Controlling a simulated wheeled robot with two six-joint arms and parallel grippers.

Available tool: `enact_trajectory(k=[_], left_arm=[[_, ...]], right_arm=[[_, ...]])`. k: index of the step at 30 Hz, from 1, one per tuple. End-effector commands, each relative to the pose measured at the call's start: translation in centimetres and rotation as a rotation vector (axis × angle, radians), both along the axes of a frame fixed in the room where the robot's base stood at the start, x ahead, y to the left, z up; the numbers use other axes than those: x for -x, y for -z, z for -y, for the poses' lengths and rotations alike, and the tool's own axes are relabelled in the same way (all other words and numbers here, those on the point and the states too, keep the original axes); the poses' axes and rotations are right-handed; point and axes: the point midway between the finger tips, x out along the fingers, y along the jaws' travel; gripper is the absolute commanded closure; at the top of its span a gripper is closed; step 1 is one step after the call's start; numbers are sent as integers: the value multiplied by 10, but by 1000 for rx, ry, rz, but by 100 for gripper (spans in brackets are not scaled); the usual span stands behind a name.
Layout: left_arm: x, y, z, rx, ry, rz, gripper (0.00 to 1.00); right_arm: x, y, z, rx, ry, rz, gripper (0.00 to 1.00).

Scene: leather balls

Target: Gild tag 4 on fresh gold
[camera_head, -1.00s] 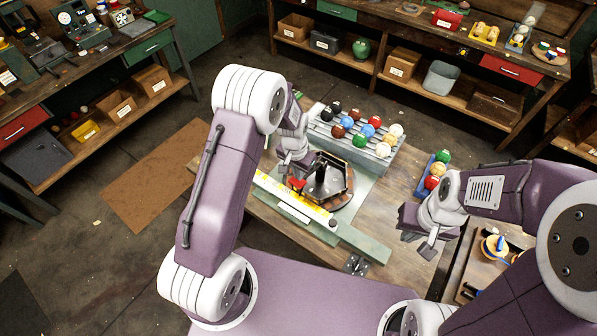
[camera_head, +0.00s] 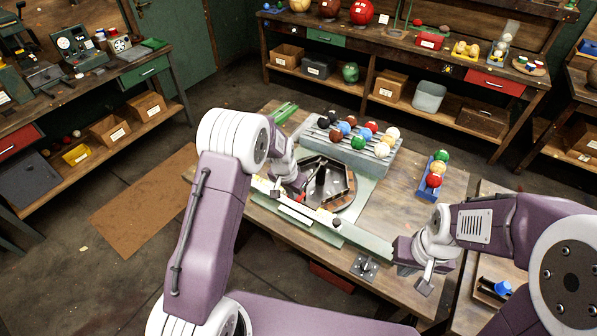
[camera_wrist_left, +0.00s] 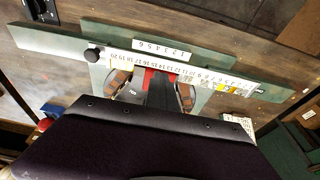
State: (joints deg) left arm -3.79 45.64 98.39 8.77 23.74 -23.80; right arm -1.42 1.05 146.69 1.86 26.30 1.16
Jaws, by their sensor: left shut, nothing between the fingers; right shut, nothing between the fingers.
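A green rail (camera_head: 360,240) lies along the near edge of the bench, with a ruler strip (camera_wrist_left: 170,66) numbered into the twenties and yellow patches on its right part. A white plate (camera_wrist_left: 162,48) marked 1 to 6 sits beside it. A black knob (camera_wrist_left: 92,54) is at the strip's left end. A dark framed round device (camera_head: 335,187) stands behind the rail. My left gripper (camera_wrist_left: 160,92) is shut and empty at a red part (camera_wrist_left: 151,72) by the strip; contact is unclear. Tag 4 cannot be singled out. My right gripper (camera_head: 425,280) is shut and empty over the bench's right front.
A grey rack (camera_head: 360,155) of several coloured balls stands behind the device. A blue tray (camera_head: 426,188) with more balls is to its right. A metal bracket (camera_head: 365,266) is on the bench's front edge. Shelves (camera_head: 400,95) line the back. The bench's right part is mostly clear.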

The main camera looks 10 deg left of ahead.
Motion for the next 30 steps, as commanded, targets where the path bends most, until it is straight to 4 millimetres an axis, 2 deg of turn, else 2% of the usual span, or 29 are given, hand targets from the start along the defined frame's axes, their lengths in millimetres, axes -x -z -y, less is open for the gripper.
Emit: enact_trajectory(k=[4, 7, 13, 14, 16, 24, 30], left_arm=[[0, 1, 1, 0, 0, 1, 100], [-1, -9, 1, 0, 0, 3, 100], [-3, -59, 4, 1, 0, 7, 100], [2, -53, 2, 1, -1, 8, 100], [12, -66, -1, 0, -1, 9, 100], [40, -114, -11, 1, -1, 6, 100], [48, -128, -14, 1, 0, 2, 100]], right_arm=[[0, 0, 0, 0, 0, 0, 100], [0, -8, 0, 0, 0, 0, 100], [0, -47, 0, 0, 0, 0, 100], [0, -29, 0, 0, 0, 2, 100], [0, -19, 0, 0, 0, 0, 100], [0, -7, 0, 0, 0, 0, 100], [0, -5, 0, 0, 0, 0, 100]])
